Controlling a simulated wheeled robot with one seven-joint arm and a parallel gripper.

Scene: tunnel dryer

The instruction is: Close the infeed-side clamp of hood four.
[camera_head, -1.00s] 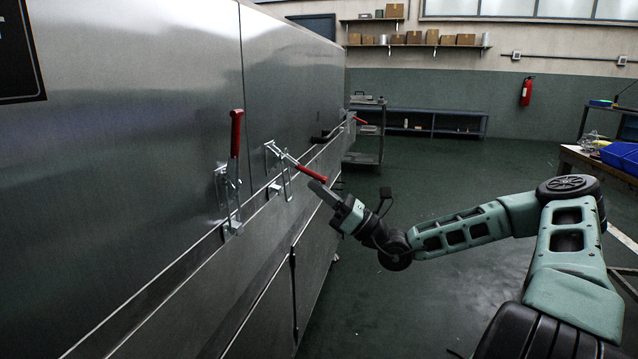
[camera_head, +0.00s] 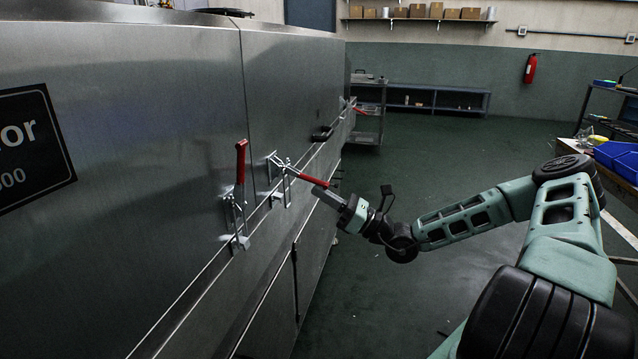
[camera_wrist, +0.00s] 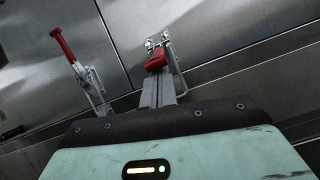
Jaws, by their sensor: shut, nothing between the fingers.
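In the wrist view the sticking-out handle (camera_wrist: 155,61) lies just beyond the fingertips, and the upright clamp (camera_wrist: 85,77) is left. No label shows which clamp is hood four's.
A dark sign (camera_head: 32,147) is on the dryer's near panel. A black pull handle (camera_head: 322,134) and another red-handled clamp (camera_head: 359,110) are farther along. A grey cart (camera_head: 369,108) stands past it. A workbench with blue bins (camera_head: 617,157) is right. The green floor between is open.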

